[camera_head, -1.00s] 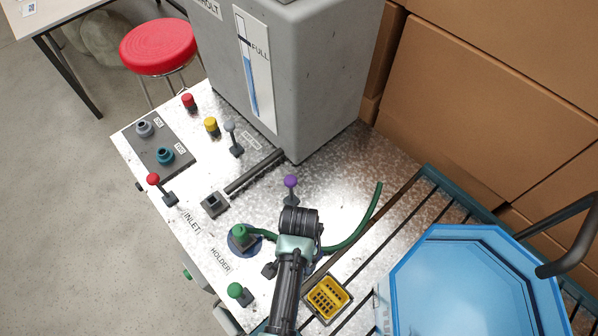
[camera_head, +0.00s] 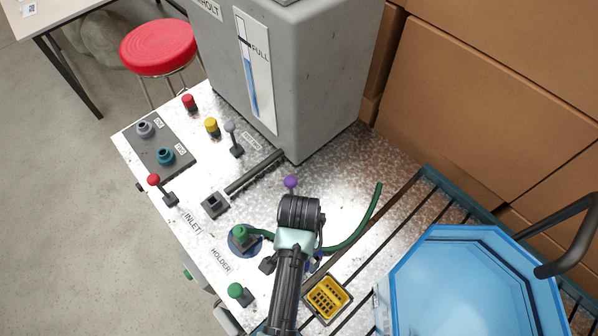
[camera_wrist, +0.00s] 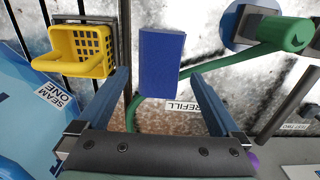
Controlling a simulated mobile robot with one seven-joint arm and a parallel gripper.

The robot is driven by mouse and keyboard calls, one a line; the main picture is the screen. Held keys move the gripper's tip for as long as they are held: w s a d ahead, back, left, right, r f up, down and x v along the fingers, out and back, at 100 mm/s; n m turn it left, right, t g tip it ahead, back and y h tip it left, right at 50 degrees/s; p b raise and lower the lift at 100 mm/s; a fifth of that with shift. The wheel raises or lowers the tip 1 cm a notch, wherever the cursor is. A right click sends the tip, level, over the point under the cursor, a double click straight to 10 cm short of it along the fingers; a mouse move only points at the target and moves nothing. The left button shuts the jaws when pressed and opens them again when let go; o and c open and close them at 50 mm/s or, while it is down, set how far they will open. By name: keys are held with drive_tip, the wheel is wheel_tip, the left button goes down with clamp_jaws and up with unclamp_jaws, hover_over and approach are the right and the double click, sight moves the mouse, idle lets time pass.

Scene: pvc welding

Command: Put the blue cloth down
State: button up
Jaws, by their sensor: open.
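The blue cloth (camera_wrist: 161,62) shows in the wrist view as a flat blue block. It lies ahead of and between my two fingers, with gaps at both sides, and covers part of the green hose (camera_wrist: 188,73). My gripper (camera_wrist: 158,80) is open, and neither finger touches the cloth. In the head view my own arm hides most of the gripper and the cloth. I cannot tell exactly what the cloth rests on.
A yellow basket (camera_head: 327,298) stands beside the arm; it also shows in the wrist view (camera_wrist: 78,52). The green holder piece (camera_head: 241,235) is to the left. A purple-knobbed lever (camera_head: 291,183) stands behind the wrist. A large blue octagonal container (camera_head: 460,285) is at right.

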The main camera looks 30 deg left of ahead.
wheel_tip(320, 180, up, 8)
drive_tip(key=shift+f, duration=0.15)
drive_tip(key=w+r+n+t+y, duration=0.1)
drive_tip(key=w+r+t+y, duration=0.1)
drive_tip(key=w+r+t, duration=1)
drive_tip(key=w+d+r+t, duration=0.1)
drive_tip(key=w+r, duration=0.3)
drive_tip(key=r, duration=0.6)
drive_tip(key=w+d+r+t, duration=0.15)
drive_tip(key=w+r, duration=0.25)
drive_tip(key=r, duration=0.6)
drive_tip(key=s+d+r+n+t, duration=0.1)
drive_tip(key=d+r+t, duration=0.15)
drive_tip(key=r, duration=0.55)
drive_tip(key=s+d+r+n+t, duration=0.1)
drive_tip(key=d+r+t, duration=0.15)
drive_tip(key=r, duration=0.55)
drive_tip(key=s+d+r+t+h, duration=0.1)
drive_tip(key=s+r+t, duration=0.3)
drive_tip(key=r, duration=0.5)
drive_tip(key=s+d+r+n+t+h, duration=0.1)
drive_tip(key=s+r+t, duration=0.3)
drive_tip(key=s+r, duration=0.4)
drive_tip(key=shift+s+d+r, duration=0.2)
drive_tip(key=shift+d+r, duration=0.4)
drive_tip(key=shift+d, duration=0.2)
drive_tip(key=shift+c, duration=0.3)
